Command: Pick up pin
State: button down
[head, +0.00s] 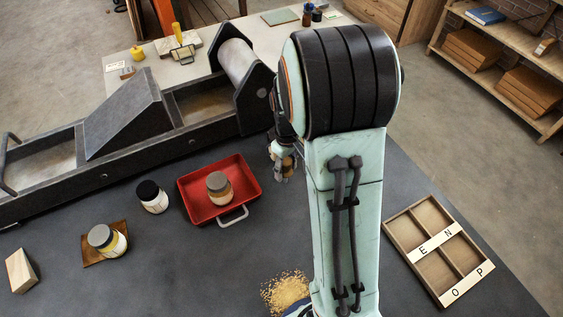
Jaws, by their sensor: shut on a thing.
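My gripper (282,174) hangs just right of the red tray (183,190), above the dark bench, partly covered by my own arm. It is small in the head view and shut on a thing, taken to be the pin. The pin itself is too small and hidden between the fingers to make out. I cannot tell how far the fingertips are above the bench.
The red tray holds a jar (218,187). A dark-lidded jar (152,197) and a jar on a brown mat (92,262) stand left. A wooden block (20,271) lies far left. The press (125,118) runs behind.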

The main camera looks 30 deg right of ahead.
jog(key=s+a+r, duration=0.2)
jog(key=s+r, duration=0.1)
jog(key=s, duration=0.4)
